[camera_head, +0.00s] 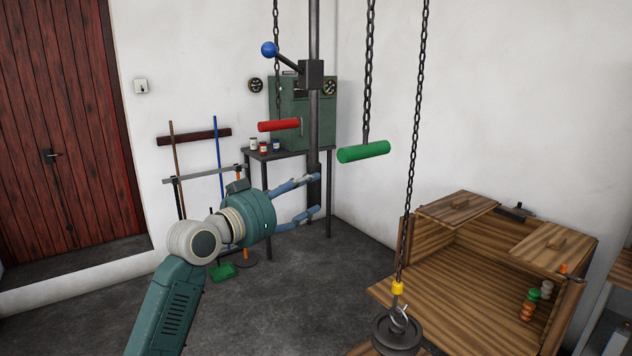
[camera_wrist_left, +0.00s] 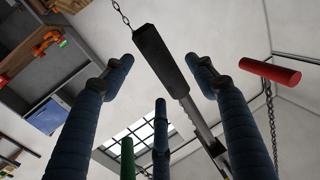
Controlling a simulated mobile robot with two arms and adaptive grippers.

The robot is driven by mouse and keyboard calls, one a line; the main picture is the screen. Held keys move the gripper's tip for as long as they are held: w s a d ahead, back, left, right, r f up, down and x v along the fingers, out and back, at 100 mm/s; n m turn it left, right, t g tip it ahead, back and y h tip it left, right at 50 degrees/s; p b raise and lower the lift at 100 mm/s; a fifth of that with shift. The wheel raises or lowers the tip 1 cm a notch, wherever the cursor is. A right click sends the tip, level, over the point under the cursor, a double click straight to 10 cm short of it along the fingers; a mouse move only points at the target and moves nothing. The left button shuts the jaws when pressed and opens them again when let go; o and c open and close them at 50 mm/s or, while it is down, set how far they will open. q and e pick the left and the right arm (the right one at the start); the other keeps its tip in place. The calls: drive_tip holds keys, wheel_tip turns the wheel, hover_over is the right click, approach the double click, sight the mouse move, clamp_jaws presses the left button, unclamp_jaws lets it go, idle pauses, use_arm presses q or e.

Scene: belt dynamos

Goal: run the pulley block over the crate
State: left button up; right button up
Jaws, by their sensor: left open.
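The bar carries a lever with a blue ball (camera_head: 269,48). A red handle (camera_head: 279,125) and a green handle (camera_head: 363,151) hang on chains. My right gripper is out of view.
The crate has raised lid flaps (camera_head: 457,206) and small coloured items at its right. Tools lean on the wall. Floor between gripper and crate is clear.

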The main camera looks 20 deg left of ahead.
sight(313, 187)
use_arm(q)
drive_tip(key=p+x, duration=0.1)
drive_tip(key=x, duration=0.3)
drive_tip(key=shift+d+r, duration=0.1)
drive_tip(key=shift+r, duration=0.05)
drive_tip(key=shift+w+d, duration=0.1)
drive_tip(key=shift+w, duration=0.35)
clamp_jaws()
